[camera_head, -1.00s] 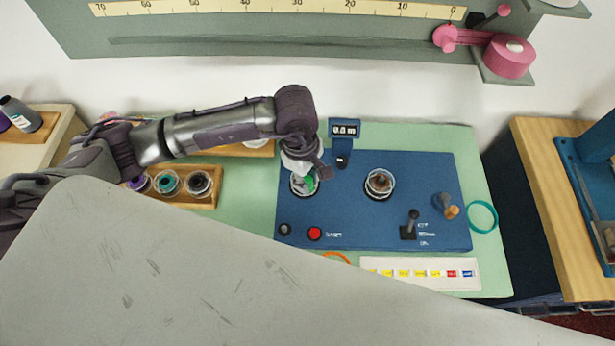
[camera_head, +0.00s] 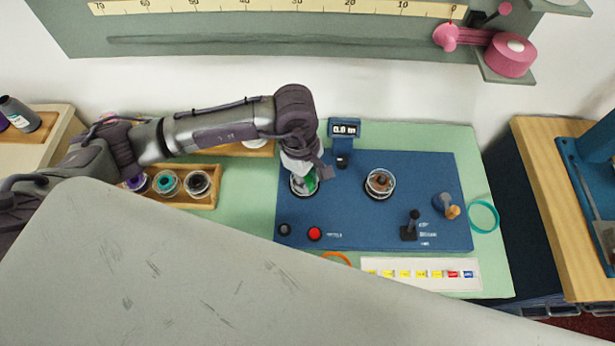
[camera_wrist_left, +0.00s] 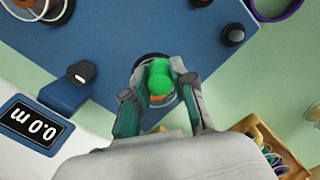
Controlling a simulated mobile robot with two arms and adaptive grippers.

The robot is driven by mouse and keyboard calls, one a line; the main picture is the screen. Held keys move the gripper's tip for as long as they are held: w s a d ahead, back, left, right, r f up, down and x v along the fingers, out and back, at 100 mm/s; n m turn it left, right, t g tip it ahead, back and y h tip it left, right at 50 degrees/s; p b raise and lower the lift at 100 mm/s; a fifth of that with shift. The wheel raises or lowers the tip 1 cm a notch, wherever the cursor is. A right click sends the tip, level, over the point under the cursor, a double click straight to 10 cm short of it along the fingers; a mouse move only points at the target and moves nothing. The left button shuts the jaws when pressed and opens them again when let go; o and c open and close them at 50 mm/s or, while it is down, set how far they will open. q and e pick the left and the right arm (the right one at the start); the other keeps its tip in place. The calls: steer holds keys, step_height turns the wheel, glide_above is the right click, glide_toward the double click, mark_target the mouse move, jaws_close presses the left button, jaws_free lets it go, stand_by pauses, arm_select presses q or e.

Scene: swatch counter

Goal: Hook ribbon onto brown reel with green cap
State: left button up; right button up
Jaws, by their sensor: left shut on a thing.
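A green cap (camera_wrist_left: 159,78) sits between the fingers of my left gripper (camera_wrist_left: 157,97) in the left wrist view, with a bit of orange just below it. In the head view my left gripper (camera_head: 304,172) is low over the left spindle of the blue machine (camera_head: 345,225), and green (camera_head: 311,184) shows beside it. The gripper is shut on the green-capped piece and partly hides the spindle. A reel with a brown centre and clear round flanges (camera_head: 380,183) sits on the right spindle, apart from the gripper. I cannot make out a ribbon strand between them. My right gripper is out of view.
A display (camera_head: 344,129) reads 0.0 m behind the spindles. A red button (camera_head: 314,234), a black lever (camera_head: 411,225) and a crank (camera_head: 446,206) stand on the machine. A wooden tray of reels (camera_head: 182,203) is at left. A teal ring (camera_head: 483,216) lies at right.

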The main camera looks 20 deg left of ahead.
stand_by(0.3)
arm_select(q)
steer(key=shift+r+p, duration=1.25)
steer(key=shift+r, duration=1.25)
